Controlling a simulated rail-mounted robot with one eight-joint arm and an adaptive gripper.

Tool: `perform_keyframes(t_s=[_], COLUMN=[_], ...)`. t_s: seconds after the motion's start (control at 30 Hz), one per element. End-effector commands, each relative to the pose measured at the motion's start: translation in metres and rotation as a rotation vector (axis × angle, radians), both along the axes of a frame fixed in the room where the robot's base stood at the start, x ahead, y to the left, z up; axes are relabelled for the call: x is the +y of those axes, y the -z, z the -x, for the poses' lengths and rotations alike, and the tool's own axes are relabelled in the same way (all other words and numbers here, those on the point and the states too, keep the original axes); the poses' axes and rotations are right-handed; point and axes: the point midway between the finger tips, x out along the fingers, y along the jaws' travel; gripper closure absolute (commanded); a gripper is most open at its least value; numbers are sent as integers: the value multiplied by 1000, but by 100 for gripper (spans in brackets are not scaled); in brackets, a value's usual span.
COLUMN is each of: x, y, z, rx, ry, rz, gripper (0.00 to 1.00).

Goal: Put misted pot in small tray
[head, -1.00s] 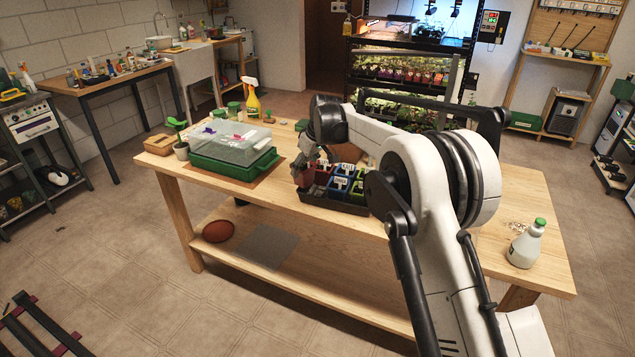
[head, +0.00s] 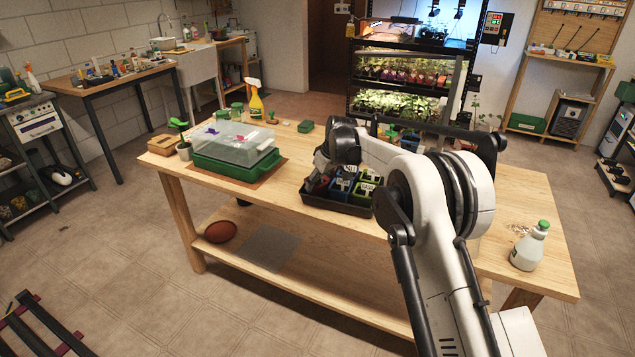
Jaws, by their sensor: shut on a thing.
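The small dark tray (head: 336,208) stands on the wooden bench, right of the green propagator box, and holds several small labelled pots, blue and green ones among them. My gripper (head: 317,184) is low at the tray's left end, pointing down, shut on a small reddish pot. The pot is almost hidden by the fingers and the dark tray around it. I cannot tell whether it touches the tray floor. No mist or wetness on it can be made out at this size.
The green propagator (head: 235,165) with a clear lid stands left of the tray. A potted seedling (head: 183,150), a yellow spray bottle (head: 256,105) and small jars stand near it. A white bottle (head: 528,248) stands at the bench's right end. Bench front left of the tray is clear.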

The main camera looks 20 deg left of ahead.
Motion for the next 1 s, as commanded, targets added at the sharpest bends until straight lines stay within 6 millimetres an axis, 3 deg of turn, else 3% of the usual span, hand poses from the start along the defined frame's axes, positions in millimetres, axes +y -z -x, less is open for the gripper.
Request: perform_keyframes(t_s=[0.1, 0.13, 0.17, 0.57, 1.0], x=[0, 0, 0, -1, -29], y=[4, 3, 3, -5, -78], z=[0, 0, 0, 0, 13], rx=[0, 0, 0, 0, 0], ry=[0, 0, 0, 0, 1], rz=[0, 0, 0, 0, 0], gripper=[80, 46, 42, 42, 42])
